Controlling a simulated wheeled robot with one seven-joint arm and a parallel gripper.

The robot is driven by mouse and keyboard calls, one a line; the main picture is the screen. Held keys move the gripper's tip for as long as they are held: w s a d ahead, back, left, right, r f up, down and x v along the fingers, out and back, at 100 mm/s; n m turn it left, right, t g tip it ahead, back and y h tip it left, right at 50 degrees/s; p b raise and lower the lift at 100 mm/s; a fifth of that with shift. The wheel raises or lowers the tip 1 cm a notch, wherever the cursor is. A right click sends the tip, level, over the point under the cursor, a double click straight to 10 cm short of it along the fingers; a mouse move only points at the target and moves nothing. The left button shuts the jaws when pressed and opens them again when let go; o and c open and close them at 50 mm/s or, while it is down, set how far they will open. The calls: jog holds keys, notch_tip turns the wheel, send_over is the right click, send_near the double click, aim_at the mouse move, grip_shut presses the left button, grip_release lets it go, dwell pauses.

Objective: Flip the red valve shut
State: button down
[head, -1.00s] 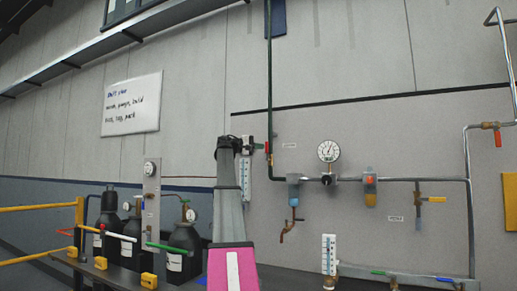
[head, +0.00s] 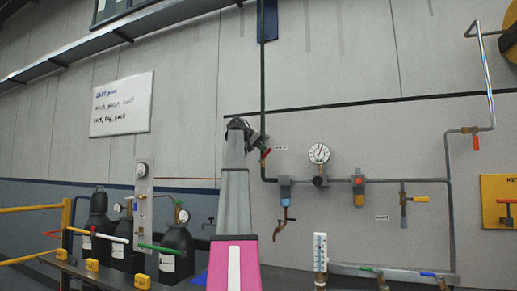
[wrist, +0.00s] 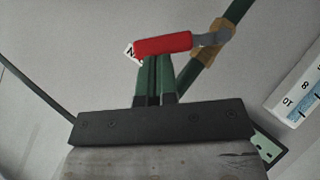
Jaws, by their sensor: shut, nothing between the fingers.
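The red valve handle (wrist: 163,45) is on a brass valve body (wrist: 213,40) on the green pipe (wrist: 236,14). In the wrist view it sticks out to the left, at an angle to the pipe. In the head view the red handle (head: 266,155) is small and tilted beside the upright green pipe (head: 262,80). My gripper (wrist: 154,60) is shut and empty, its green fingers together. Its tips are at the lower edge of the handle; I cannot tell if they touch. In the head view my gripper (head: 261,145) partly hides the valve.
A round gauge (head: 319,153) and other pipe fittings are right of the valve. A thermometer strip (wrist: 300,98) is close on the right in the wrist view. Black gas bottles (head: 177,249) stand at the left. A whiteboard (head: 122,104) hangs on the wall.

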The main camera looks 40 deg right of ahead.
aim_at(271, 149)
jog(key=s+m+t+y, duration=0.1)
jog(key=s+d+f+m+t+y, duration=0.1)
jog(key=shift+s+d+f+t, duration=0.1)
jog(key=shift+s+f+t, duration=0.15)
jog(key=shift+t, duration=0.15)
jog(key=shift+s+d+f+m+t+y, duration=0.2)
jog(key=shift+s+f+m+t+y, duration=0.15)
jog(key=shift+f+t, duration=0.2)
jog(key=shift+s+d+f+m+t+y, duration=0.2)
jog(key=shift+f+m+t+y, duration=0.15)
jog(key=shift+f+t+y, duration=0.15)
jog(key=shift+s+f, duration=0.1)
jog(key=shift+f, duration=0.05)
jog(key=r, duration=0.4)
jog(key=shift+w+d, duration=0.15)
jog(key=shift+w, duration=0.05)
jog(key=v, duration=1)
jog(key=shift+s, duration=0.45)
jog(key=shift+a, duration=0.2)
